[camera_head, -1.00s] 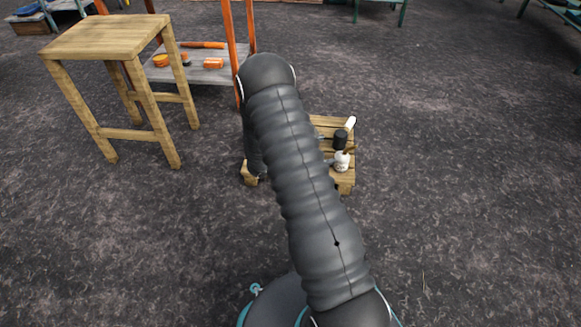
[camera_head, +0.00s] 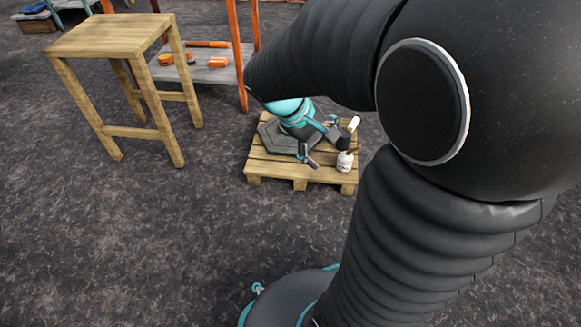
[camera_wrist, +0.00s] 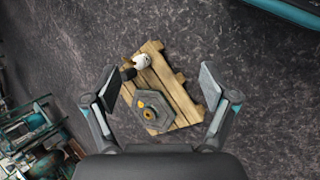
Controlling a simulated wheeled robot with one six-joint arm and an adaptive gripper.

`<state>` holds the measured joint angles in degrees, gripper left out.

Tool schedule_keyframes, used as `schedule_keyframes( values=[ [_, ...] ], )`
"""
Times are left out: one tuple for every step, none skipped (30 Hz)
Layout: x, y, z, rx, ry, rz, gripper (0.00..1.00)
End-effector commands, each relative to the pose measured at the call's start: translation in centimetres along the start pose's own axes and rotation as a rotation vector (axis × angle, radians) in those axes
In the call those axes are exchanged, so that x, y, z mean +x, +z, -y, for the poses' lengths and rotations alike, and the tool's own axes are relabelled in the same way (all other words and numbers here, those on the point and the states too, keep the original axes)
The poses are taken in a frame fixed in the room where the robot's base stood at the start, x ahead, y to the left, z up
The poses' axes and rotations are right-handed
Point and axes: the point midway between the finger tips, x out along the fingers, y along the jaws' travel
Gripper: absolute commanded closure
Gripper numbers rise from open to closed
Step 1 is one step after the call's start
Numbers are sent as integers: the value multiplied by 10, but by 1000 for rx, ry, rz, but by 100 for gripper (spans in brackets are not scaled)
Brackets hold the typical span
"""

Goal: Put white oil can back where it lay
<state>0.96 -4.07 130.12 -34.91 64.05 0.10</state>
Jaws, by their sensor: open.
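The white oil can (camera_head: 345,162), with a dark spout, stands on the front right part of a low wooden pallet (camera_head: 300,173). In the wrist view, a white object that looks like the can (camera_wrist: 141,61) is near the upper end of the pallet (camera_wrist: 184,103). My gripper (camera_head: 324,151) is open and empty above the pallet, left of the can in the head view. Both spread fingers show in the wrist view (camera_wrist: 160,82), with the pallet below between them. No contact with the can shows.
A grey hexagonal plate (camera_wrist: 165,133) with a yellow ring lies on the pallet. A black object (camera_head: 343,142) and a pale cylinder (camera_head: 353,124) are close behind the can. A wooden stool (camera_head: 110,38) and an orange-framed shelf (camera_head: 215,74) stand left. Floor in front is clear.

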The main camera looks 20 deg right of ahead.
Motion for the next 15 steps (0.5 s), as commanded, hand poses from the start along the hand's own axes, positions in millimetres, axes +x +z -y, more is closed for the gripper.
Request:
schedule_keyframes(
  values=[
    [-11, 9, 7, 40, -31, -52, 15],
    [-17, 12, 11, 63, -51, -82, 15],
    [-24, 18, 17, 92, -77, -120, 15],
    [-30, 22, 22, 113, -98, -149, 15],
    [-36, 25, 27, 134, -118, -179, 15],
    [-42, 30, 33, 162, -145, -218, 15],
    [-48, 33, 38, 182, -166, -248, 15],
    [-54, 36, 42, 202, -186, -279, 15],
    [-60, 41, 49, 229, -213, -319, 15],
    [-66, 44, 53, 249, -234, -351, 15],
    [-71, 47, 58, 268, -254, -382, 15],
    [-78, 52, 64, 292, -281, -421, 15],
    [-83, 54, 68, 309, -301, -451, 15],
    [-88, 57, 72, 325, -319, -479, 15],
    [-93, 61, 77, 344, -343, -512, 15]
  ],
)
